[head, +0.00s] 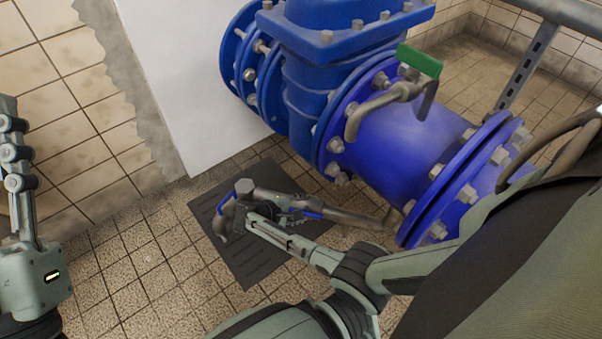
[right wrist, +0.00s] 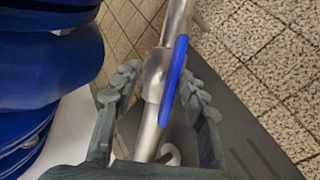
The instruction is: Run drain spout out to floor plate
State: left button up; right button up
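The drain spout is a grey metal pipe (head: 345,214) running left from low on the blue pipe. It has an elbow (head: 244,186) and blue parts, and its left end lies above the dark slotted floor plate (head: 247,270). In the right wrist view the pipe (right wrist: 155,95) with a blue lever (right wrist: 173,85) runs between the fingers of my right gripper (right wrist: 160,90). These fingers stand apart, with small gaps at both sides. In the head view my right gripper (head: 250,217) overlaps the spout's left part. My left gripper (head: 14,155) is cut by the left edge.
A big blue flanged pipe (head: 400,140) with a blue valve body (head: 335,55) stands above and right of the plate. A green-handled lever (head: 418,60) sits on it. A white panel (head: 185,75) stands behind. Tiled floor (head: 150,265) is clear at left.

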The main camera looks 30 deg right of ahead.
jog(key=r, duration=0.5)
jog(key=shift+w+d+r, duration=0.15)
jog(key=shift+w+r, duration=0.2)
jog(key=shift+w, duration=0.05)
jog(key=shift+s+r, duration=0.1)
jog(key=shift+r, duration=0.55)
